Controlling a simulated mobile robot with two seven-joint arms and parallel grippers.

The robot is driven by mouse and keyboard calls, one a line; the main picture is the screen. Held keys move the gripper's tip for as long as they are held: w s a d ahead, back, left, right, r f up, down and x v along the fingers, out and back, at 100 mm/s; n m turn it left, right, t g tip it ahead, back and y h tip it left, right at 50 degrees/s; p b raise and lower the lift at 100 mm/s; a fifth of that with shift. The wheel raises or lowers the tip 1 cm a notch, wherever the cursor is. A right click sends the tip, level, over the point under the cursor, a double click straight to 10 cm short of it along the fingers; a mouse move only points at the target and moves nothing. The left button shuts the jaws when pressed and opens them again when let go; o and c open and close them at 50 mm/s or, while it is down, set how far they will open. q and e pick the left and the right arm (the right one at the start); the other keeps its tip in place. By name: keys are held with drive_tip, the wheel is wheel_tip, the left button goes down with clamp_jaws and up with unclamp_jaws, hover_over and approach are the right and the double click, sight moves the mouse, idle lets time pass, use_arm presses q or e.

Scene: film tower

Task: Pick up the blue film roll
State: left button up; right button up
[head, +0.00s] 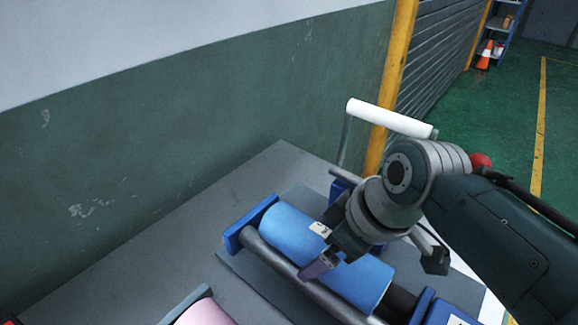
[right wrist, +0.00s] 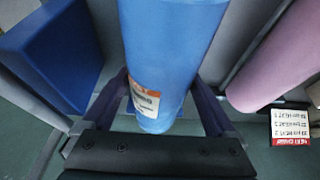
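The blue film roll (head: 290,240) lies in a cradle with blue end blocks on the grey table in the head view. It has a white and orange label. My right gripper (head: 332,252) is over the roll's middle, one finger down on its near side. In the right wrist view, the blue film roll (right wrist: 172,40) runs between the two fingers of my right gripper (right wrist: 160,95). The fingers are spread, one on each side; firm contact cannot be made out. The far finger is hidden in the head view. My left gripper is not in view.
A pink roll (head: 203,314) lies at the near edge, and also shows in the right wrist view (right wrist: 280,60). A dark bar (head: 300,282) runs along the blue roll's near side. A white roller (head: 390,118) stands behind. A wall closes off the back; the table's left is clear.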

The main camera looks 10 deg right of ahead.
clamp_jaws()
idle(0.5)
drive_tip(key=shift+r, duration=0.1)
